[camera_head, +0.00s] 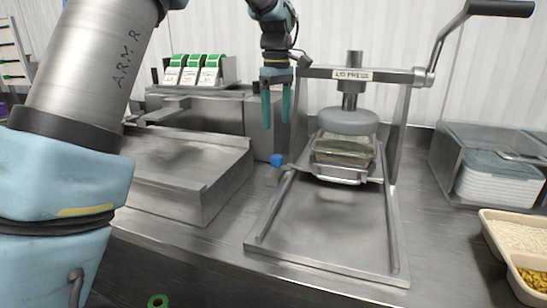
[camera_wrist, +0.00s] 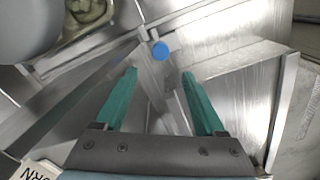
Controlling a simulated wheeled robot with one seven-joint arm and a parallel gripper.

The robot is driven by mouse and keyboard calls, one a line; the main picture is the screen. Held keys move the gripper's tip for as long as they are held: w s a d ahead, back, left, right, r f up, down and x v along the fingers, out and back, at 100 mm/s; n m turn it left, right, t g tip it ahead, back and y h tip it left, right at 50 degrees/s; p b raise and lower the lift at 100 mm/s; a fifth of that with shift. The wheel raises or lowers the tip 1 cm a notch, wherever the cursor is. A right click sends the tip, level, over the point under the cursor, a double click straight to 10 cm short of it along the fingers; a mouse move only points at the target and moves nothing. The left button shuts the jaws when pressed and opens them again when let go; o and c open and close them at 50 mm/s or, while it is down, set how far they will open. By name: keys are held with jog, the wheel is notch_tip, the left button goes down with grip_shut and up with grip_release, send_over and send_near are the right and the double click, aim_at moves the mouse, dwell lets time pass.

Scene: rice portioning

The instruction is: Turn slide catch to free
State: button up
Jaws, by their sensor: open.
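The slide catch shows as a blue knob (camera_head: 277,160) at the left side of the lid press (camera_head: 352,75), by the left rail. In the wrist view the blue knob (camera_wrist: 160,50) lies beyond my fingertips and between their lines. My gripper (camera_head: 277,106) is open and empty, with green fingers pointing down, above the knob and apart from it. My fingers (camera_wrist: 160,80) also show in the wrist view. A lidded container (camera_head: 343,152) sits under the round press head on the slide. How the catch is turned is too small to tell.
A crank handle (camera_head: 500,8) rises at the press's right. A clear bin with white trays (camera_head: 500,180) and a tray of rice and yellow food (camera_head: 520,237) stand at right. A steel platform (camera_head: 170,170) lies left. The front part of the slide bed (camera_head: 325,235) is bare.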

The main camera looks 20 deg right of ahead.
aim_at(276, 156)
notch_tip(276, 156, down, 10)
jog(key=shift+s+f+p, duration=0.1)
jog(key=shift+f+p, duration=0.1)
jog(key=shift+p, duration=0.65)
jog(key=shift+c, duration=0.4)
grip_shut()
